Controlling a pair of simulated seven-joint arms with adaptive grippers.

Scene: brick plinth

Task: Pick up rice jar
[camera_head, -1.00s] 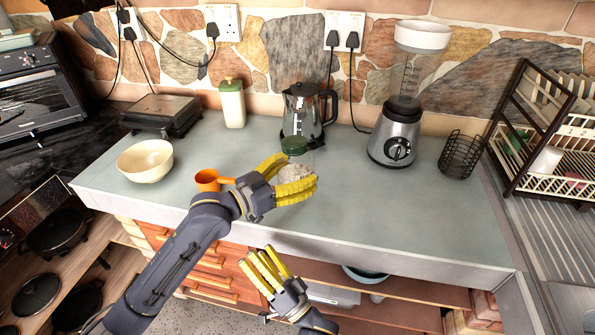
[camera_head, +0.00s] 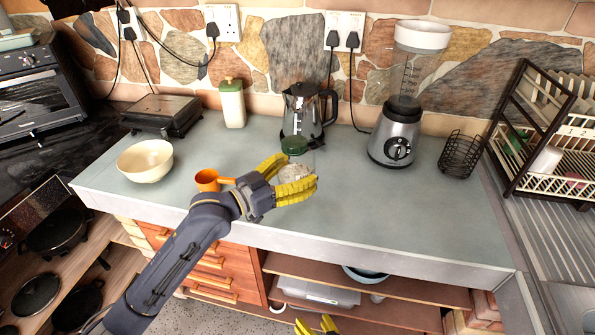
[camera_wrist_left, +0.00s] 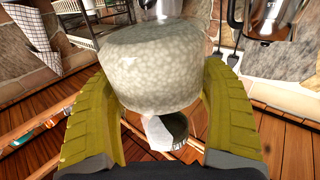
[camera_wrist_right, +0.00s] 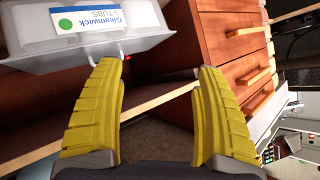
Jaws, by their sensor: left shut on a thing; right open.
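The rice jar (camera_head: 295,147) is a clear jar with a green lid and pale rice in it. It stands upright at the counter's front middle in the head view, partly hidden by my left gripper (camera_head: 292,178). My left gripper is shut on the jar, one yellow finger on each side. In the left wrist view the jar's speckled rice-filled body (camera_wrist_left: 155,65) sits between the fingers. I cannot tell whether it touches the counter. My right gripper (camera_head: 317,326) is open and empty at the bottom edge of the head view; its spread fingers show in the right wrist view (camera_wrist_right: 158,85).
An orange cup (camera_head: 207,180) and a cream bowl (camera_head: 146,161) stand left of the jar. A coffee pot (camera_head: 303,110) is close behind it. A blender (camera_head: 396,135) stands to the right. The counter's front right is clear. A shelf holds a plastic tub (camera_wrist_right: 90,30).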

